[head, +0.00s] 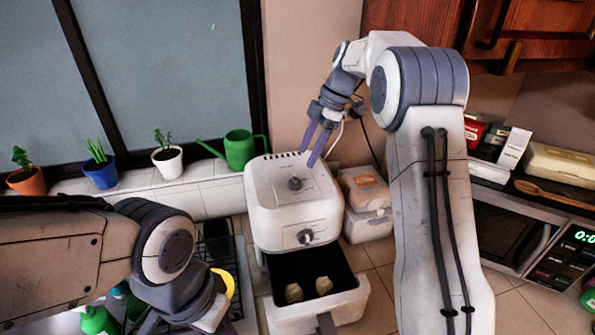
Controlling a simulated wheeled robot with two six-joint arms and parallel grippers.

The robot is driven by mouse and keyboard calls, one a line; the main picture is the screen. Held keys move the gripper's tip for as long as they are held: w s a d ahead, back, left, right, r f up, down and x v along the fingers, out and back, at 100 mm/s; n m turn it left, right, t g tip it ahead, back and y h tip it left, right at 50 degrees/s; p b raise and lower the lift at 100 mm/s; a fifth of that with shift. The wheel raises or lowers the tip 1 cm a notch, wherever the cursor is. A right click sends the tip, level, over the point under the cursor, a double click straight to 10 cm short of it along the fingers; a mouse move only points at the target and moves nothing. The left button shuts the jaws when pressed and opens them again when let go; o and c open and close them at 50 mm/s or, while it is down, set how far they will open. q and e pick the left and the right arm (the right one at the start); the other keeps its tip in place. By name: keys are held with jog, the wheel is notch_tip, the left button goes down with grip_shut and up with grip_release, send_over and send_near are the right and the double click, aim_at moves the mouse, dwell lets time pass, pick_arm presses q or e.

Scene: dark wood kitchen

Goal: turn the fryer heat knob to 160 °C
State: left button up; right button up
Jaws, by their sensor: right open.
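The white fryer (270,215) stands on the tiled counter in the middle of the head view. A dark grey knob (295,183) is on its top and a round dial (306,237) is on its front face. Their markings are too small to read. My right gripper (308,158) is open, its purple fingers pointing down just above the back right of the fryer's top. It is apart from both knobs and holds nothing visible. My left gripper (190,323) is at the bottom edge, left of the fryer, its fingers mostly cut off.
The fryer's drawer (348,300) is pulled out, with two pale food pieces inside. White containers (367,205) stand close to the fryer's right. A green watering can (240,149) is behind it on the left, by several potted plants. A microwave (510,236) is at right.

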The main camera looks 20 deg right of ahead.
aim_at(296, 177)
jog(key=p+x, duration=0.2)
jog(key=x, duration=0.5)
jog(key=shift+a+f+p, duration=0.2)
jog(key=shift+f+p, duration=0.15)
jog(key=shift+f, duration=0.15)
jog(key=shift+c, duration=0.4)
grip_shut()
